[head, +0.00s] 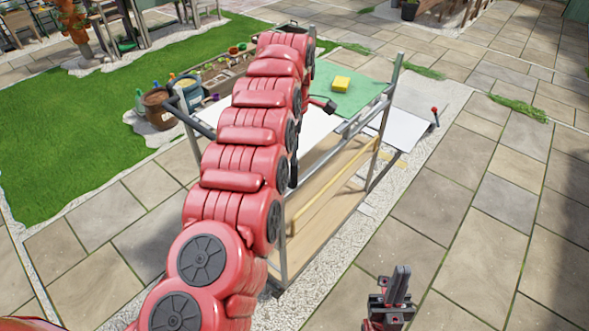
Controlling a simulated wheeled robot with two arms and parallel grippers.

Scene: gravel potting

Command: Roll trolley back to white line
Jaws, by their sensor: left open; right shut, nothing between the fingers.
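The trolley (325,195) is a grey metal frame with a lower wooden shelf, standing upright in the middle of the head view. Its top carries a green mat (360,97) and a pale surface. My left arm crosses in front and hides much of its left part. My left gripper (320,104) is mostly hidden behind that arm; a dark part shows beside the trolley top, and contact cannot be told. My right gripper (396,288) is shut and empty, low in the view, fingers up, apart from the trolley. I cannot make out a clear white line.
A yellow block (341,84) lies on the green mat. A white panel (405,128) and a red-topped item (434,114) are right of the trolley. Pots (157,106) stand behind its left end. Paving to the right (500,210) is open; grass lies at left.

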